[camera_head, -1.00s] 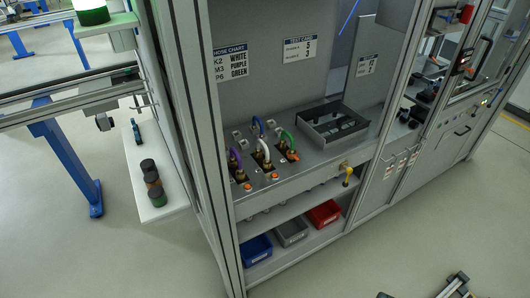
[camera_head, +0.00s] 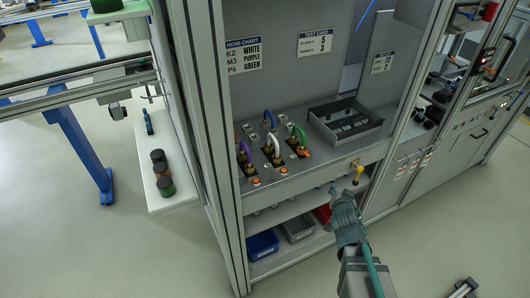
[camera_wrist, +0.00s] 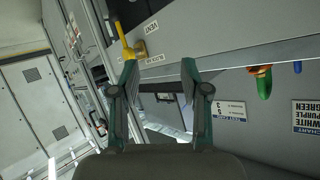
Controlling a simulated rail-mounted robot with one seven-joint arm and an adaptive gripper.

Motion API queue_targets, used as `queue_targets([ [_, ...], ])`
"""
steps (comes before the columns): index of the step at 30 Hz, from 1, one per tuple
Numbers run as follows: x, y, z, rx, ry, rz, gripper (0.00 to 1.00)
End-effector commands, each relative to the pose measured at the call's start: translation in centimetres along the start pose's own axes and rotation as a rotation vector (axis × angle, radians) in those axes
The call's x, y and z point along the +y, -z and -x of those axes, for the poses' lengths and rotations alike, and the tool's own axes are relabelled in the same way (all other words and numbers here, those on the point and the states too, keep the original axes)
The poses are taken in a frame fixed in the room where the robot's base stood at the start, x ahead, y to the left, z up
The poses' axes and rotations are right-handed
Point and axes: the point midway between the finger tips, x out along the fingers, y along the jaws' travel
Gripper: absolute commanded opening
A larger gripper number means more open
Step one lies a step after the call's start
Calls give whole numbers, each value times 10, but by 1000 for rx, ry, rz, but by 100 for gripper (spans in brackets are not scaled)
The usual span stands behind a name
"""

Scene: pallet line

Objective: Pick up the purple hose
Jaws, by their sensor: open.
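The purple hose (camera_head: 245,150) is a short bent hose at the left end of the connector panel in the head view, left of a white hose (camera_head: 276,147). A blue hose (camera_head: 270,119) and a green hose (camera_head: 299,134) stand behind and to the right. My gripper (camera_head: 337,190) is in front of the bench, right of and below the hoses, well apart from the purple one. In the wrist view, my gripper (camera_wrist: 159,66) is open with nothing between its fingers. The green hose (camera_wrist: 264,85) shows there; the purple hose does not.
A yellow valve handle (camera_head: 358,172) is close to my gripper on the bench front. A black-rimmed tray (camera_head: 345,121) sits right of the hoses. Blue (camera_head: 262,245) and grey (camera_head: 298,229) bins stand below. A frame post (camera_head: 211,140) stands left of the panel.

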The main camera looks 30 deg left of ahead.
Motion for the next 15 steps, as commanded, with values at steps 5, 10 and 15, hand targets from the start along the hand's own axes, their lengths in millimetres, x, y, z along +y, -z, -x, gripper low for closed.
queue_targets([
  [5,-148,11,34,128,370,-49,46],
  [10,-241,4,79,141,649,-94,46],
  [15,-280,-3,104,126,778,-114,46],
])
